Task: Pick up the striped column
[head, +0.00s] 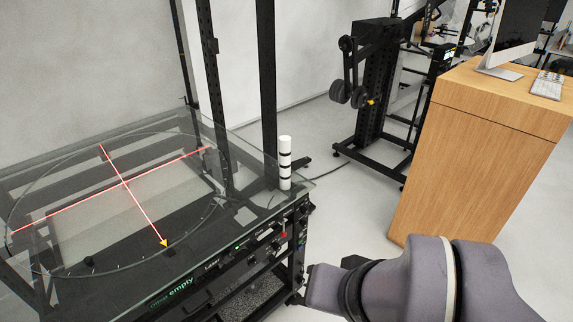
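The striped column (285,161) is a slim white cylinder with several thin black bands. It stands upright at the right corner of the glass-topped turntable table (262,202), beside a black upright post. Nothing touches it from above, and its whole height shows. My purple-grey arm comes in at the lower right, below and to the right of the column and apart from it. I cannot make out my gripper's fingers in this view.
The round glass turntable plate (50,252) carries crossed red lines and a yellow arrow tip. Black posts rise behind the table. A wooden desk (470,165) with a monitor (517,38) stands at right. A black machine (376,90) stands behind. Floor between table and desk is mostly clear.

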